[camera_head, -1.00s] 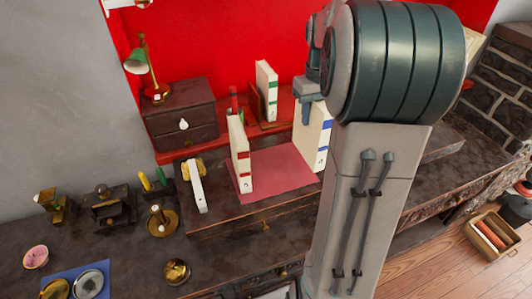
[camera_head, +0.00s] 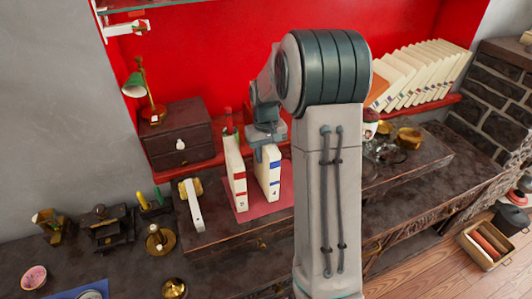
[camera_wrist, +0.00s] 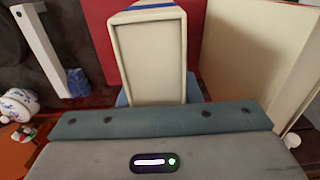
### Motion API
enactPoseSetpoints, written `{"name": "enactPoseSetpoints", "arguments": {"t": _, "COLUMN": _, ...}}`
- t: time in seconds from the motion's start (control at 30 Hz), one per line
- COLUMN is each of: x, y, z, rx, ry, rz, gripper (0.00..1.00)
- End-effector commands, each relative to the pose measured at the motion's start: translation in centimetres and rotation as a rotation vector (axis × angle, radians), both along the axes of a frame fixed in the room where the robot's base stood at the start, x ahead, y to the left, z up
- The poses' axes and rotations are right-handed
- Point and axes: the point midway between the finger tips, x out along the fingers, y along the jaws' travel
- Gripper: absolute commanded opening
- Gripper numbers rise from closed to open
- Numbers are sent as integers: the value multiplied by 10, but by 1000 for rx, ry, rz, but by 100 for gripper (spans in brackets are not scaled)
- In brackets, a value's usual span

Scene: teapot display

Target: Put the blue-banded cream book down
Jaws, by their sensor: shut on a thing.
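The blue-banded cream book (camera_head: 273,184) is upright in my gripper (camera_head: 268,150), over the red mat (camera_head: 286,190). My gripper is shut on its upper part from above. In the wrist view the book (camera_wrist: 153,62) shows its pale end with a blue band, between my fingers (camera_wrist: 160,98). I cannot tell whether its bottom edge touches the mat. A red-banded cream book (camera_head: 236,172) stands just left of it, with a narrow gap between.
A dark drawer box (camera_head: 178,138) and a green lamp (camera_head: 137,84) stand behind on the left. A white-handled object (camera_head: 192,205) lies left of the books. A row of leaning books (camera_head: 425,70) fills the right shelf. My arm hides part of the desk.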

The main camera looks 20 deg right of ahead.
Motion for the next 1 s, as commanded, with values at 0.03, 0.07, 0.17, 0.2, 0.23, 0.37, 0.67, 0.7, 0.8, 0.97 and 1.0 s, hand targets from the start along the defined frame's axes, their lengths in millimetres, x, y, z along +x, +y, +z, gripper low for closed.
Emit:
{"name": "enactPoseSetpoints", "arguments": {"t": 0.03, "x": 0, "y": 0, "z": -2, "rx": 0, "ry": 0, "rz": 0, "gripper": 0}}
{"name": "enactPoseSetpoints", "arguments": {"t": 0.07, "x": 0, "y": 0, "z": -4, "rx": 0, "ry": -1, "rz": 0, "gripper": 0}}
{"name": "enactPoseSetpoints", "arguments": {"t": 0.17, "x": 0, "y": 0, "z": -5, "rx": -1, "ry": -3, "rz": 0, "gripper": 0}}
{"name": "enactPoseSetpoints", "arguments": {"t": 0.2, "x": 0, "y": 0, "z": -5, "rx": -1, "ry": -3, "rz": 1, "gripper": 0}}
{"name": "enactPoseSetpoints", "arguments": {"t": 0.23, "x": 0, "y": 0, "z": -5, "rx": -1, "ry": -3, "rz": 1, "gripper": 0}}
{"name": "enactPoseSetpoints", "arguments": {"t": 0.37, "x": 0, "y": 0, "z": -6, "rx": -1, "ry": -3, "rz": 1, "gripper": 0}}
{"name": "enactPoseSetpoints", "arguments": {"t": 0.67, "x": 0, "y": 0, "z": -9, "rx": 0, "ry": -1, "rz": 1, "gripper": 53}}
{"name": "enactPoseSetpoints", "arguments": {"t": 0.7, "x": 0, "y": 0, "z": -9, "rx": 0, "ry": -1, "rz": 1, "gripper": 53}}
{"name": "enactPoseSetpoints", "arguments": {"t": 0.8, "x": 0, "y": 0, "z": -8, "rx": 0, "ry": -1, "rz": 1, "gripper": 53}}
{"name": "enactPoseSetpoints", "arguments": {"t": 0.97, "x": 0, "y": 0, "z": 1, "rx": -1, "ry": -3, "rz": 1, "gripper": 53}}
{"name": "enactPoseSetpoints", "arguments": {"t": 1.0, "x": 1, "y": 0, "z": 7, "rx": -1, "ry": -5, "rz": 1, "gripper": 53}}
